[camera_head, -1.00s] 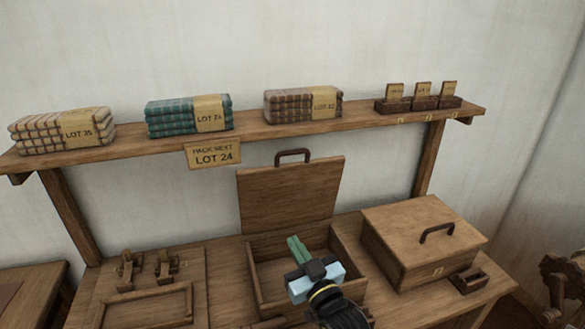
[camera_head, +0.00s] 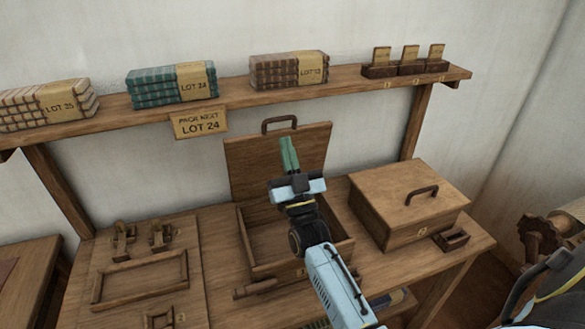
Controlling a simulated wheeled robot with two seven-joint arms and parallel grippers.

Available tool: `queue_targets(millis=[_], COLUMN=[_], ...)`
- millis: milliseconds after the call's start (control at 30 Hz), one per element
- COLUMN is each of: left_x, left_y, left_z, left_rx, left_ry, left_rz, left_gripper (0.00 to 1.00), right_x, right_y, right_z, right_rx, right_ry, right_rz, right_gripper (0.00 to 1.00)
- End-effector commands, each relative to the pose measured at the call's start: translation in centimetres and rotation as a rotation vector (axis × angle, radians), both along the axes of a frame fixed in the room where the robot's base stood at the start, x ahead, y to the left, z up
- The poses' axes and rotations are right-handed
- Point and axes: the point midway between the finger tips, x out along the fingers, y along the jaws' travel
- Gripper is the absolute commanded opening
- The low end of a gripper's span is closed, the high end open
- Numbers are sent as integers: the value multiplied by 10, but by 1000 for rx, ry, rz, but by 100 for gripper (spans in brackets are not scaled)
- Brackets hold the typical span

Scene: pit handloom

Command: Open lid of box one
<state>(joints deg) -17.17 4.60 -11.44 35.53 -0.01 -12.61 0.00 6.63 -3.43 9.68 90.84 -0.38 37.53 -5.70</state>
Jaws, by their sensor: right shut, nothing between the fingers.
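A wooden box (camera_head: 255,272) stands on the workbench with its lid (camera_head: 240,165) raised upright at the back, a dark handle (camera_head: 279,123) on the lid's top edge. The box's inside looks empty where I can see it. My right gripper (camera_head: 289,153) is shut and empty, its green fingers together and pointing up in front of the raised lid. My right arm hides part of the box's inside and front. A second wooden box (camera_head: 385,213) stands to the right with its lid closed and a dark handle on top. My left gripper is not in view.
The shelf (camera_head: 235,101) above holds folded cloth stacks (camera_head: 170,84) and small tag holders (camera_head: 408,67). A "LOT 24" sign (camera_head: 199,123) hangs from it. A wooden frame (camera_head: 140,278) lies at the bench's left. A small tray (camera_head: 451,239) sits right of the closed box.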

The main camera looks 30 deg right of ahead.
Motion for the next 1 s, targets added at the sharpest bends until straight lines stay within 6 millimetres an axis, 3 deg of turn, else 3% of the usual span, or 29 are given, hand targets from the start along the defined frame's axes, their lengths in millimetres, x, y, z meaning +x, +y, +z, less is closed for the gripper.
queue_targets(millis=[67,400,867,1000], left_x=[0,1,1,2], left_y=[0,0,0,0], left_z=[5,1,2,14], left_rx=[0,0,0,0], left_ry=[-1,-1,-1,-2], left_rz=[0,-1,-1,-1], left_gripper=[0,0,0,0], right_x=[12,47,50,53], right_y=[-3,-11,-13,-25], right_z=[15,10,11,16], right_rx=[0,0,1,8], right_ry=[-2,1,4,35], right_rz=[0,0,-1,-20], right_gripper=[0,0,0,0])
